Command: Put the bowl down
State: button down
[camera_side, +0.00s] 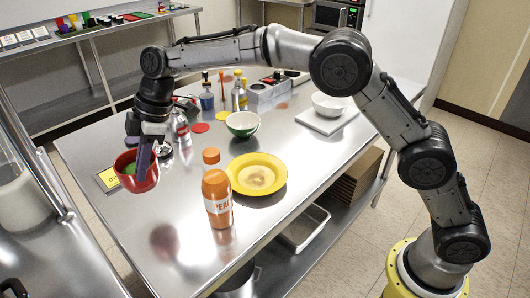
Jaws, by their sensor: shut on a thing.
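A red bowl (126,181) with a green inside hangs above the left edge of the steel table (185,258). My gripper (143,172) points down and is shut on the bowl's right rim. The bowl is slightly tilted, and a dim reddish reflection shows on the table below and to its right. The far finger is mostly hidden by the near one and the bowl.
A yellow plate (277,181), an orange bottle (217,200), a green bowl (243,130) and a white bowl (329,104) on a pale board stand to the right. Bottles and a grey box (268,93) stand behind. The table's front left is clear.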

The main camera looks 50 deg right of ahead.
jog(key=s+d+r+m+t+h, duration=0.1)
jog(key=s+d+m, duration=0.45)
jog(key=d, duration=0.75)
jog(key=s+d+r+m+t+h, duration=0.1)
jog(key=s+d+m, duration=0.1)
jog(key=s+d, duration=0.85)
jog(key=s+d+r+m+t+h, duration=0.1)
jog(key=s+d+m, duration=0.4)
jog(key=d, duration=0.9)
jog(key=shift+n, duration=0.75)
jog(key=shift+w+d+f, duration=0.55)
jog(key=shift+w+f, duration=1.55)
jog(key=shift+w, duration=0.05)
jog(key=shift+w+d+f, duration=0.55)
jog(key=shift+w+f, duration=1.5)
jog(key=shift+w, duration=0.05)
jog(key=shift+w+d+f, duration=0.55)
jog(key=shift+w+f, duration=1.55)
jog(key=shift+w, duration=0.05)
